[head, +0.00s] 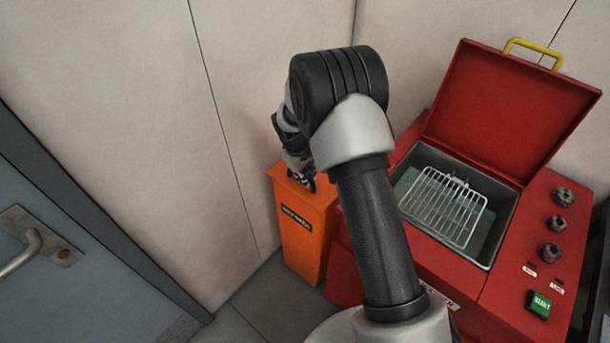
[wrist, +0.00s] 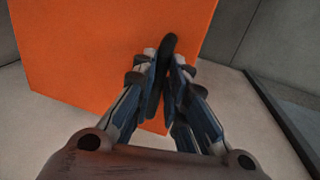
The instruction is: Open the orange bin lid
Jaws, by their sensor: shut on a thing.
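The orange bin (head: 305,250) stands against the back wall, left of the red machine, with a dark label on its front. Its orange lid (head: 284,182) lies across the top, partly hidden by my arm; I see no clear gap under it. My gripper (head: 306,182) is at the lid, largely hidden behind my wrist in the head view. In the wrist view, my gripper (wrist: 166,75) is shut on a dark, narrow handle (wrist: 168,46) in front of the flat orange lid surface (wrist: 100,50).
The red machine (head: 480,290) stands close on the bin's right, its cover (head: 510,105) raised and a wire basket (head: 443,207) inside. A grey door (head: 60,240) with a lever handle is at the left. Wall (head: 230,130) rises behind the bin.

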